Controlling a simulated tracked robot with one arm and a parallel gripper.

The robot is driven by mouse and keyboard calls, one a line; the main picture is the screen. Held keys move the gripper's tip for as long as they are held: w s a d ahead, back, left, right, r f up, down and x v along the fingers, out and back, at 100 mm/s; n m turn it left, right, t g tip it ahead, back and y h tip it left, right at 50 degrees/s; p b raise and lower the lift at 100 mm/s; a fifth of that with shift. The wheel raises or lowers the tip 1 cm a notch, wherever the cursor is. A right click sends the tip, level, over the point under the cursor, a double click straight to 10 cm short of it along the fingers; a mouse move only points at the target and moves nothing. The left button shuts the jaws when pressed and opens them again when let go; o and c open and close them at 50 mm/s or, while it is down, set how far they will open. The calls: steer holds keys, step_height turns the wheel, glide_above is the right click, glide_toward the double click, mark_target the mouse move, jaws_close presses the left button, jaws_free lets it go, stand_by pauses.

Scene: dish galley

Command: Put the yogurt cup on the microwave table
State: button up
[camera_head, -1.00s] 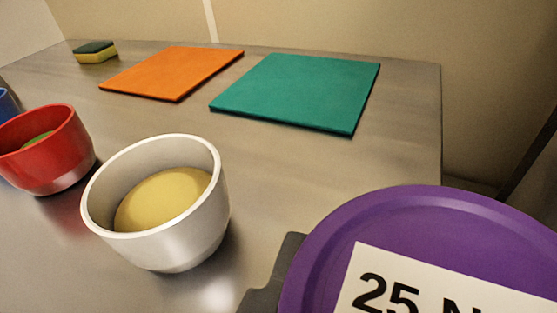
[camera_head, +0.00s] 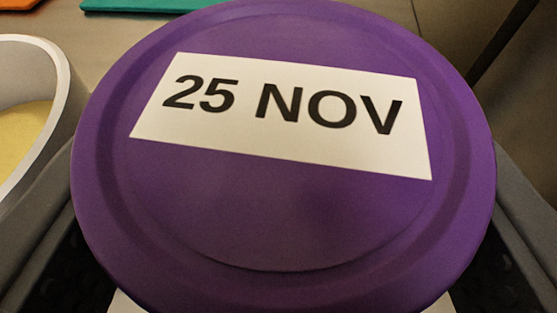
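The yogurt cup, seen from above, fills the middle of the view, with a purple lid (camera_head: 290,225) and a white label reading "25 NOV". Only slivers of its white body show below the lid's near edge. My gripper (camera_head: 285,285) has one dark grey finger at each side of the cup, with black pads up against the white body under the rim. It looks shut on the cup; the lid hides most of the contact. The microwave table cannot be made out.
A white bowl (camera_head: 68,85) with yellow contents stands close at the left, partly cut off. Bits of a green mat (camera_head: 140,5) and an orange mat (camera_head: 15,4) show at the top on the metal counter (camera_head: 90,45). The counter ends at the right.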

steer(key=shift+f, duration=0.2)
steer(key=shift+s+a+f, duration=0.15)
steer(key=shift+f, duration=0.5)
steer(key=o, duration=1.1)
steer(key=shift+f, duration=0.2)
steer(key=shift+s+a+f, duration=0.1)
steer(key=shift+f, duration=0.1)
steer(key=shift+r, duration=0.3)
steer(key=shift+s+r, duration=0.2)
steer(key=shift+r, duration=0.05)
steer(key=p+v, duration=0.1)
steer(key=v, duration=0.3)
steer(key=r+p+v, duration=0.1)
steer(key=v, duration=0.2)
steer(key=p+v, duration=0.1)
steer(key=v, duration=0.3)
steer(key=shift+r, duration=0.4)
